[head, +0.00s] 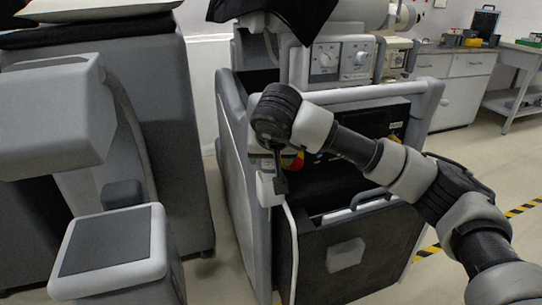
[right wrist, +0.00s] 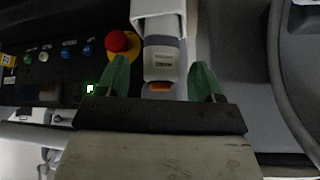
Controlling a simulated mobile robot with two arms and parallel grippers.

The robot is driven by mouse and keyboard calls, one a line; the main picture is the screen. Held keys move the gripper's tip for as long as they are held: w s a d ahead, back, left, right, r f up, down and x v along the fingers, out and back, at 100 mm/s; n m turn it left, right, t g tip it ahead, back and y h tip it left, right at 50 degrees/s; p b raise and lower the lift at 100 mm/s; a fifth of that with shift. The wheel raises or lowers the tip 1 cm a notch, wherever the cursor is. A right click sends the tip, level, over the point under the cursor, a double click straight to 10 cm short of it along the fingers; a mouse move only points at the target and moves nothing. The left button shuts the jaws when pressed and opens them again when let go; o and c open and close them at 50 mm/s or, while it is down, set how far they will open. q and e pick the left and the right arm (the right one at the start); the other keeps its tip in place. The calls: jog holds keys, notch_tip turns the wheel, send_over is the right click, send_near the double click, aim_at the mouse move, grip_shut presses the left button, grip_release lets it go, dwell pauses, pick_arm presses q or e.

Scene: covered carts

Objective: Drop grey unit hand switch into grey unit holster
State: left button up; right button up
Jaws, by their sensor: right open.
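The grey unit holster (head: 268,188) is a pale bracket on the front corner of the grey cart in the head view. In the right wrist view, the white holster (right wrist: 158,10) is at the top centre. The grey hand switch (right wrist: 160,62), with dark label marks and an orange part at its near end, appears to sit in or against the holster; how deep is unclear. My right gripper (right wrist: 160,84) is open, with its green fingertips apart on either side of the hand switch, not visibly touching it. In the head view my right gripper (head: 280,182) hangs by the holster. My left gripper is not in view.
A red emergency button (right wrist: 122,44) and a dark control panel (right wrist: 55,60) are left of the fingers. The grey cart (head: 340,265) carries a knobbed unit (head: 340,60). A light cable (head: 290,245) hangs down its front. Another grey machine (head: 110,250) stands at left.

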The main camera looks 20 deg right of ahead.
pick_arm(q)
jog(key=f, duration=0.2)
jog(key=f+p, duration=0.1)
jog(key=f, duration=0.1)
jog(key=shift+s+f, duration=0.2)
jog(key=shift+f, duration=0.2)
pick_arm(e)
jog(key=v, duration=1.2)
jog(key=shift+a, duration=0.15)
